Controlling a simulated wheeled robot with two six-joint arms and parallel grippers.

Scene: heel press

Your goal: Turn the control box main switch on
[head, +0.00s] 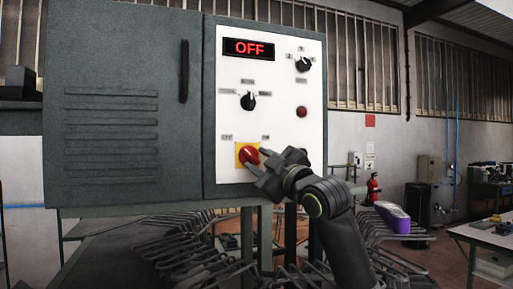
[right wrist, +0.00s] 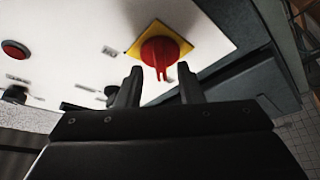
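The control box (head: 125,100) is a dark grey cabinet with a white panel at its right. Its display (head: 248,47) reads OFF in red. The main switch is a red rotary knob (head: 249,154) on a yellow square plate, low on the panel. My right gripper (head: 257,162) is at the knob's lower right in the head view. In the right wrist view the red knob (right wrist: 160,52) sits just beyond and between the two spread fingertips (right wrist: 158,75), with its grip ridge pointing down between them. The gripper looks open and not closed on the knob. My left gripper is not in view.
Two black selector knobs, one at mid panel (head: 248,101) and one at upper right (head: 303,64), and a red round lamp or button (head: 302,112) share the panel. Racks of metal hangers (head: 200,250) stand below.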

